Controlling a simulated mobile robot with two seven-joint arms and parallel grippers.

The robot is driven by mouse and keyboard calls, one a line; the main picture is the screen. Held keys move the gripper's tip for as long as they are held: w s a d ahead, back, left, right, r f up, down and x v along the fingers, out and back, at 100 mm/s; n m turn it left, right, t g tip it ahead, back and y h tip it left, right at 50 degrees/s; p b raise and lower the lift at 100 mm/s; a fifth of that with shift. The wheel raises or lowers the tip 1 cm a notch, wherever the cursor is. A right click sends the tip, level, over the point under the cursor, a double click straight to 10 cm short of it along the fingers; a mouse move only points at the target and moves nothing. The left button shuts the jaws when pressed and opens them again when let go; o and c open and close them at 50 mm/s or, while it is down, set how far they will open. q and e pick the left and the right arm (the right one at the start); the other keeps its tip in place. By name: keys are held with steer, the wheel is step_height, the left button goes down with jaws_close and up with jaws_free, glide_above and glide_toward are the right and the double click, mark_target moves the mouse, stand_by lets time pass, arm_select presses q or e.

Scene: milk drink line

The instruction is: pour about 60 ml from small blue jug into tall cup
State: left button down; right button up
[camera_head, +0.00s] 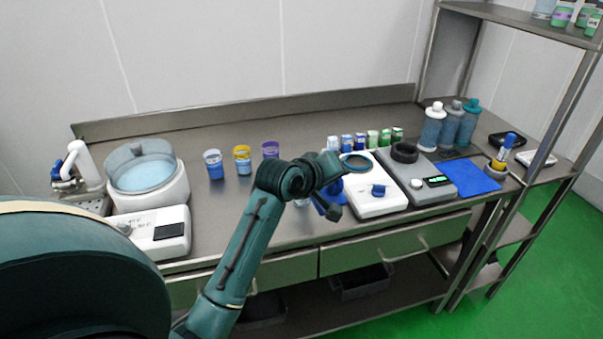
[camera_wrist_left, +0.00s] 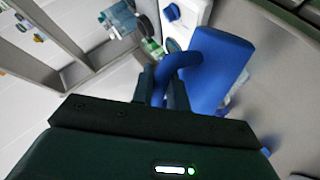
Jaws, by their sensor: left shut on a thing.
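In the left wrist view my left gripper (camera_wrist_left: 162,88) is shut on the handle of the small blue jug (camera_wrist_left: 218,68). The jug's body lies beside the fingers, and its inside and any liquid are not visible. In the head view the gripper is over the front middle of the bench, and my arm hides most of the jug. A small pale, clear thing (camera_head: 302,202) shows below my wrist; I cannot tell whether it is the tall cup. My right gripper is not in view.
A white device (camera_head: 378,205) and a grey scale (camera_head: 432,196) stand just right of the gripper. Bare bench lies between.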

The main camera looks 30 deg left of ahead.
arm_select(q)
steer(key=shift+a, duration=0.1)
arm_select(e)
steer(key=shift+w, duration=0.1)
arm_select(q)
steer(key=shift+w+a+r, duration=0.1)
steer(key=shift+a, duration=0.05)
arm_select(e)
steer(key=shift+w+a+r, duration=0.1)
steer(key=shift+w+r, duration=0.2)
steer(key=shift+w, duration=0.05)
arm_select(q)
steer(key=shift+a+r, duration=0.1)
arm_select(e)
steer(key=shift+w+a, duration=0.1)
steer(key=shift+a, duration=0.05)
arm_select(q)
steer(key=shift+w+a+r, duration=0.1)
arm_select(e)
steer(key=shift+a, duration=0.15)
arm_select(q)
steer(key=shift+w+a+r+n+g+h+p, duration=0.1)
steer(key=shift+a+r+n+g+h+p, duration=0.1)
steer(key=shift+n+g+h+p, duration=0.15)
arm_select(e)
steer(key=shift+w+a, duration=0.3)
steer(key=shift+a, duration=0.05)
